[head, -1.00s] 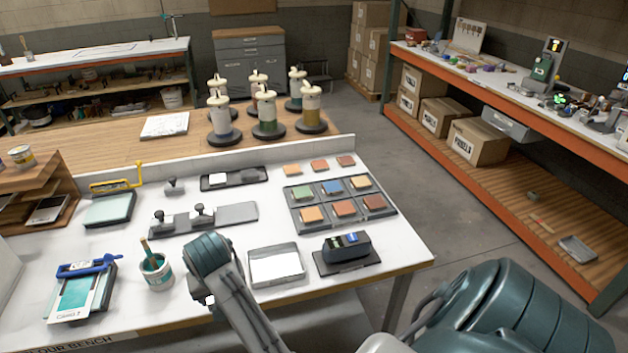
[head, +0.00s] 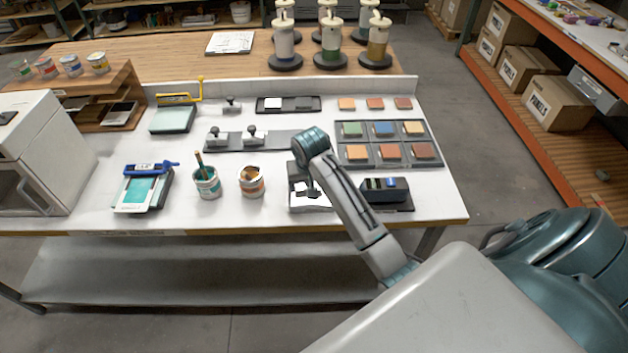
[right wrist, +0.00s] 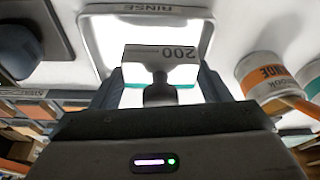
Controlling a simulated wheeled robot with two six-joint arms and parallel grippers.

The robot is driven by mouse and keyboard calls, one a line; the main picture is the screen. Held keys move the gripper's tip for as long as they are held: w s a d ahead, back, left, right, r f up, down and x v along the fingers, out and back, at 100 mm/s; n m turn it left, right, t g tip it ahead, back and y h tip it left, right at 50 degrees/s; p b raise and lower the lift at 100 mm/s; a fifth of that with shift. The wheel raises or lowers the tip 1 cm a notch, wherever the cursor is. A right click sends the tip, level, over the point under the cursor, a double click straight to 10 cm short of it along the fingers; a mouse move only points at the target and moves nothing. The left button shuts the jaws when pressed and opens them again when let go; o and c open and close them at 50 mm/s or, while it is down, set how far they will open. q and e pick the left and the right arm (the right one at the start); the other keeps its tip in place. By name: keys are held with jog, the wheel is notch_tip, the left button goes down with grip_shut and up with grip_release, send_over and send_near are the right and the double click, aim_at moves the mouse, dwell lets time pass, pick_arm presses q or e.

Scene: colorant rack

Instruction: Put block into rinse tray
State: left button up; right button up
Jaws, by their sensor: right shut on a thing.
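The block (right wrist: 160,53) is a pale piece marked "200" with a dark knob, held by my right gripper (right wrist: 160,88) in the right wrist view. The rinse tray (right wrist: 140,8) lies below it, a pale shallow tray with "RINSE" on its rim. In the head view my right gripper (head: 313,187) points down over the rinse tray (head: 311,210), with my arm hiding part of both. I cannot tell whether the block touches the tray floor. My left gripper is not in view.
A black device (head: 385,190) stands close right of the tray. An open orange-labelled can (head: 252,181) and a can with a brush (head: 207,183) stand left. Behind is a dark holder (head: 290,140) with two knobbed blocks. A colour tile rack (head: 385,143) stands behind right.

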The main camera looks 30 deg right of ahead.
jog(key=shift+w+d, duration=0.35)
jog(key=shift+d, duration=0.4)
jog(key=p+x, duration=0.2)
jog(key=x, duration=0.1)
jog(key=shift+s+d+f+p, duration=0.15)
jog(key=shift+s+d+p, duration=0.1)
jog(key=shift+p, duration=0.15)
jog(key=shift+f, duration=0.2)
jog(key=shift+f, duration=0.1)
jog(key=o, duration=1.3)
